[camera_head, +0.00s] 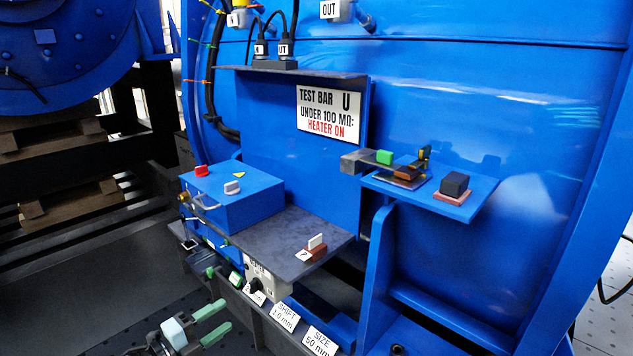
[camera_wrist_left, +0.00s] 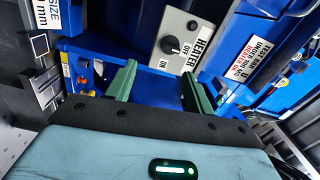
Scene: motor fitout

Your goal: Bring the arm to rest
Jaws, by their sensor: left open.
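My left gripper (camera_head: 222,315) is at the bottom left of the head view, with two green fingers spread apart and nothing between them. It is low, in front of the blue bench and below its label strip, apart from everything there. In the left wrist view the two green fingers (camera_wrist_left: 158,72) also stand apart and empty. Beyond them is a grey heater box (camera_wrist_left: 185,48) with a black knob (camera_wrist_left: 170,45) and the labels OFF and ON. My right gripper is not in view.
A blue bracket (camera_head: 480,200) on the right holds dark blocks. Labels SHIFT (camera_head: 284,316) and SIZE (camera_head: 320,341) line the front edge. Dark floor (camera_head: 90,270) at left is open.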

